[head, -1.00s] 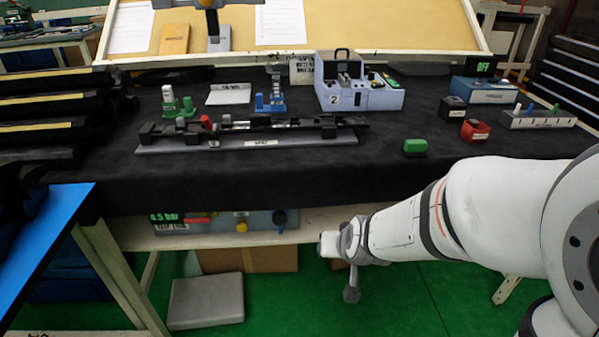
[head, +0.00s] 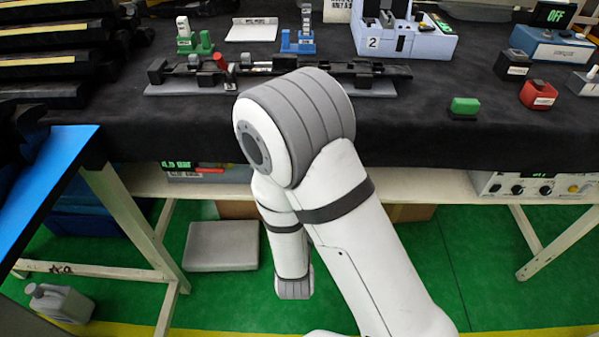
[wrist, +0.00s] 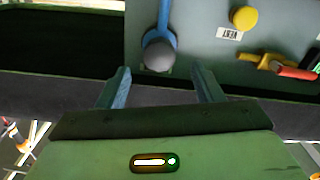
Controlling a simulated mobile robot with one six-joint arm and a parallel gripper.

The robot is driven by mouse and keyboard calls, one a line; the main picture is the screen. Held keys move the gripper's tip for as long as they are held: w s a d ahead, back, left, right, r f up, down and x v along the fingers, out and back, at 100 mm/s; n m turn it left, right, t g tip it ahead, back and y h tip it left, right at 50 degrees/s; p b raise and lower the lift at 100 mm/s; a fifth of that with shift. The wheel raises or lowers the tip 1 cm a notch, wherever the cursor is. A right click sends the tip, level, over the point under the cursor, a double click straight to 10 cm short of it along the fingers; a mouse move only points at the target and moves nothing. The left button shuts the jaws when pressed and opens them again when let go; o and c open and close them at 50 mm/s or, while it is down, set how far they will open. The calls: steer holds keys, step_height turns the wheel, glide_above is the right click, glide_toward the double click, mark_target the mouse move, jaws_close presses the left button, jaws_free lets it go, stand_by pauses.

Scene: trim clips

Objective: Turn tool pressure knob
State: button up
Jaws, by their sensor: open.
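In the wrist view a grey panel (wrist: 205,65) fills the upper right, seen upside down. A round grey knob (wrist: 159,55) with a blue bar running up from it sits on the panel. My gripper (wrist: 160,76) is open and empty, its two fingers apart on either side below the knob. I cannot tell whether a finger touches it. A yellow button (wrist: 244,18) and a small label sit to the right. In the head view the panel's green display (head: 178,165) shows under the bench, its digits partly unclear. My arm hides the knob and gripper there.
A red and yellow part (wrist: 280,66) sticks out from the panel right of the knob. The black-covered bench (head: 420,145) lies above the shelf (head: 420,187). A second panel with knobs (head: 535,186) is on the shelf at right. A grey slab (head: 222,245) lies on the green floor.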

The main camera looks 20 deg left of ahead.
steer(key=x, duration=0.7)
steer(key=shift+d, duration=0.1)
steer(key=shift+s, duration=0.1)
steer(key=shift+c, duration=0.6)
